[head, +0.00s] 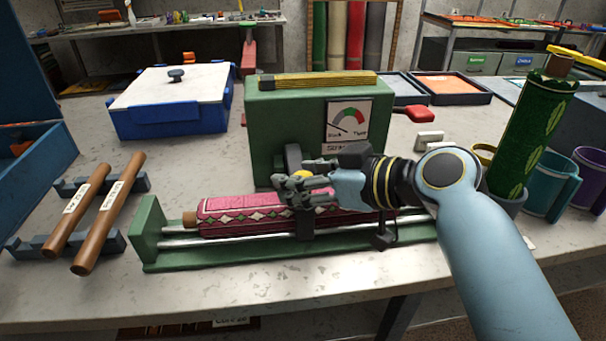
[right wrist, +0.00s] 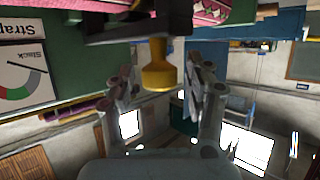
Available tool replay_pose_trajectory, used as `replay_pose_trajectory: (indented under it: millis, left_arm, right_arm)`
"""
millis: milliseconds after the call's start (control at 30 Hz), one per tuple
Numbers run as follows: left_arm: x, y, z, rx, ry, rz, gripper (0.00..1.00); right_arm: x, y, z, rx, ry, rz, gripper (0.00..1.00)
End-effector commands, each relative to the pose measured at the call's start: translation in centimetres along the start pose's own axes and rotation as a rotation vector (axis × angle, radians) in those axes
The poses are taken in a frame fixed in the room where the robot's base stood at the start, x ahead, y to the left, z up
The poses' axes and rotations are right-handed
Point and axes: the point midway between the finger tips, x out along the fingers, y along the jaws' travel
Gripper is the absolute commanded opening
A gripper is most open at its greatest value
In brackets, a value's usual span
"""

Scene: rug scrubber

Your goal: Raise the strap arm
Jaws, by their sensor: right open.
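The strap machine is a green box (head: 268,125) with a round-scale gauge (head: 349,124), its needle toward the slack side. In front of it a pink patterned rolled rug (head: 232,212) lies on a green cradle (head: 155,240) with metal rails. The dark strap arm (head: 304,224) crosses over the rug. Its yellow knob (right wrist: 158,72) shows in the right wrist view, between the open fingers of my right gripper (right wrist: 162,90). In the head view my right gripper (head: 298,188) is over the rug and partly hides the arm and knob. Contact with the knob cannot be told.
Two brown rollers (head: 112,212) lie on a rack at left. A blue box with a white lid (head: 175,90) stands behind. A green rolled rug (head: 528,135) and cups (head: 553,185) stand at right. A yellow ruler-like bar (head: 318,79) lies on the machine. The front table edge is clear.

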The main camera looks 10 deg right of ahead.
Motion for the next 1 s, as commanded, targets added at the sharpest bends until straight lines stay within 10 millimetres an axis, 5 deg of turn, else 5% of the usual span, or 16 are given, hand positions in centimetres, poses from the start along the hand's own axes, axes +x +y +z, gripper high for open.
replay_pose_trajectory:
  millis: [233, 600, 1000]
  left_arm:
    - [0.0, 0.0, 0.01, 0.0, 0.0, 0.0, 0.0]
    - [0.0, 0.0, 0.02, 0.0, 0.0, 0.0, 0.0]
    - [-0.36, -0.02, -0.04, 0.0, 0.0, 0.0, 0.0]
  right_arm:
    - [0.04, 0.02, 0.01, -0.001, 0.0, 0.001, 0.5]
    - [0.01, 0.03, 0.02, -0.001, 0.0, 0.001, 0.02]
    - [-0.04, 0.11, -0.26, 0.003, -0.005, -0.001, 0.0]
